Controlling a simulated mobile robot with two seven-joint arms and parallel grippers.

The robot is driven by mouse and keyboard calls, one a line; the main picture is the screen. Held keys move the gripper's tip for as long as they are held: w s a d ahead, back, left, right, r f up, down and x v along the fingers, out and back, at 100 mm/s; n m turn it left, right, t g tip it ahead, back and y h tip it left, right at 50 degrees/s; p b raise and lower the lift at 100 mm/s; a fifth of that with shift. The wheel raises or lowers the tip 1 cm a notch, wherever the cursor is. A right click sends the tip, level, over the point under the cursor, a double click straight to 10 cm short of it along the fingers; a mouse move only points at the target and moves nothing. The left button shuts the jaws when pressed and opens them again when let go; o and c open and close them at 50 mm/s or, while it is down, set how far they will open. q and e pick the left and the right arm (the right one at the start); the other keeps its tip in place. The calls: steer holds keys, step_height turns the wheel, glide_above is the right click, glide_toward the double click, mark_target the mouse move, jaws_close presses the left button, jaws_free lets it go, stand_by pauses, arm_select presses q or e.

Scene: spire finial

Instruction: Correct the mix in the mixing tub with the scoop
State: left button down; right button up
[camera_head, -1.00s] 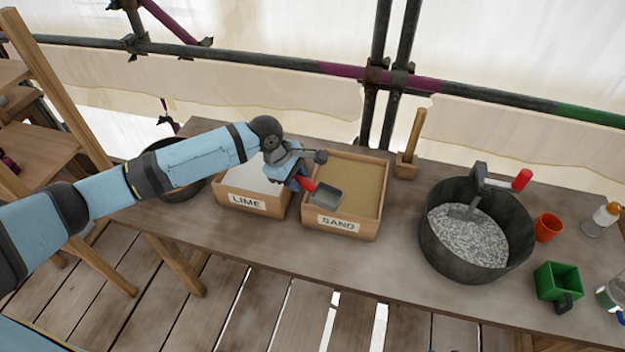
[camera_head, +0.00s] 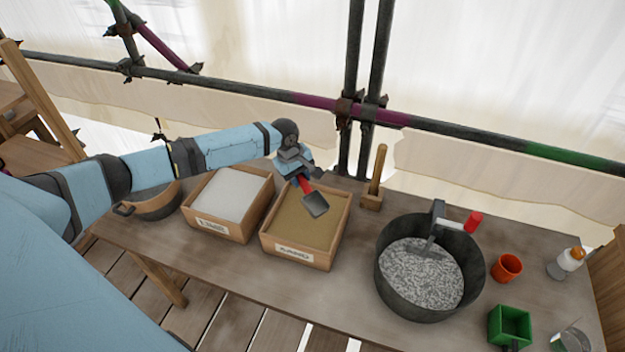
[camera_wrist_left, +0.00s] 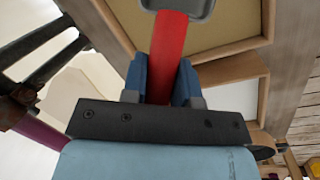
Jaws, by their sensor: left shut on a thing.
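My left gripper (camera_head: 303,181) is shut on the red handle of the scoop (camera_head: 315,205). The scoop's grey pan hangs over the sand box (camera_head: 267,242); I cannot tell if it touches the sand. In the left wrist view the red handle (camera_wrist_left: 168,50) sits between the blue fingers, and only part of the pan shows at the top edge. The black mixing tub (camera_head: 385,285) stands to the right with a grey, speckled mix (camera_head: 420,275) in it. A tool with a red grip (camera_head: 474,221) rests in the tub. My right gripper is out of view.
The lime box (camera_head: 243,228) is left of the sand box, with a dark bowl (camera_head: 155,205) beyond it. A wooden block with an upright handle (camera_head: 375,185) stands behind. An orange cup (camera_head: 507,267), green box (camera_head: 510,325) and bottles are right of the tub. Scaffold poles run behind.

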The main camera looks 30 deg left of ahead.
arm_select(q)
steer(key=shift+w, duration=0.1)
steer(key=shift+f, duration=0.2)
step_height(320, 180, down, 9)
steer(key=d+y+b, duration=0.1)
steer(key=y+b, duration=0.1)
steer(key=b, duration=0.4)
steer(key=shift+s+f+t, duration=0.15)
steer(key=shift+s+t, duration=0.05)
steer(key=shift+t, duration=0.2)
